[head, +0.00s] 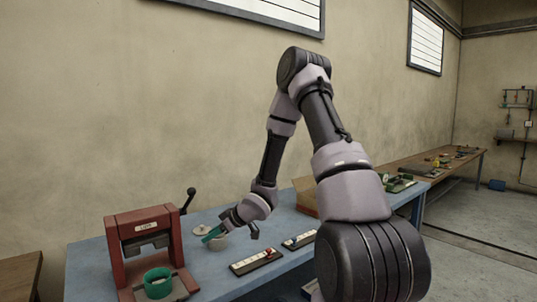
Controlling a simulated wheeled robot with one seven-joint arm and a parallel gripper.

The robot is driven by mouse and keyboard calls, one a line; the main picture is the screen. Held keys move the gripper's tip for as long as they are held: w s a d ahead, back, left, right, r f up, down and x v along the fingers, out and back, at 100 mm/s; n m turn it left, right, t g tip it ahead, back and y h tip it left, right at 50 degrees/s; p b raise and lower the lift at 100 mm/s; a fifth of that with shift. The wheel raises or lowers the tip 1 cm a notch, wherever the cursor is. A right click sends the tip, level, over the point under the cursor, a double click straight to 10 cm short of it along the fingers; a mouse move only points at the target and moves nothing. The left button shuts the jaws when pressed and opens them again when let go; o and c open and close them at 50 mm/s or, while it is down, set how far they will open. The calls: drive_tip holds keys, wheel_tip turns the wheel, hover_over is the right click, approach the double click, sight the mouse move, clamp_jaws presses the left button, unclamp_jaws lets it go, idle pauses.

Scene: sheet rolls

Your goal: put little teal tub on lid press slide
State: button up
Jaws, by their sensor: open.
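A small teal-green round tub (157,283), open at the top, sits upright on the low front plate of the red lid press (113,240), at the lower left. The plate (180,292) shows around the tub. My gripper (233,234) is open, well to the right of the press and apart from that tub. A slanted teal piece (212,233) shows at its left side; I cannot tell whether it is a finger or a separate thing.
A pale round container (218,243) and a pale disc (203,229) are by my gripper on the blue bench (93,265). The press has a black-knobbed lever (188,199). Two dark panels (257,262) (300,240) lie right. A cardboard box (304,194) stands behind my arm.

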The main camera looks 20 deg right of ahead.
drive_tip(key=s+d+r+m+h, duration=0.2)
drive_tip(key=d+r+h, duration=0.15)
drive_tip(key=r, duration=0.35)
drive_tip(key=s+d+r+m+t+h, duration=0.1)
drive_tip(key=s+d+r+m+h, duration=0.15)
drive_tip(key=d+r, duration=0.4)
drive_tip(key=s+d+r+m+h, duration=0.2)
drive_tip(key=d+r+m, duration=0.1)
drive_tip(key=r, duration=0.6)
drive_tip(key=s+a+r+m+y, duration=0.1)
drive_tip(key=s+r+m, duration=0.1)
drive_tip(key=s, duration=0.5)
drive_tip(key=s+r+m, duration=0.3)
drive_tip(key=s+r, duration=0.2)
drive_tip(key=s, duration=0.3)
drive_tip(key=s+a+r+m+g+y, duration=0.1)
drive_tip(key=s+r+m, duration=0.1)
drive_tip(key=s+r, duration=0.2)
drive_tip(key=s, duration=0.3)
drive_tip(key=shift+s+a+y, duration=0.3)
drive_tip(key=shift+s+a, duration=0.05)
drive_tip(key=shift+s, duration=0.05)
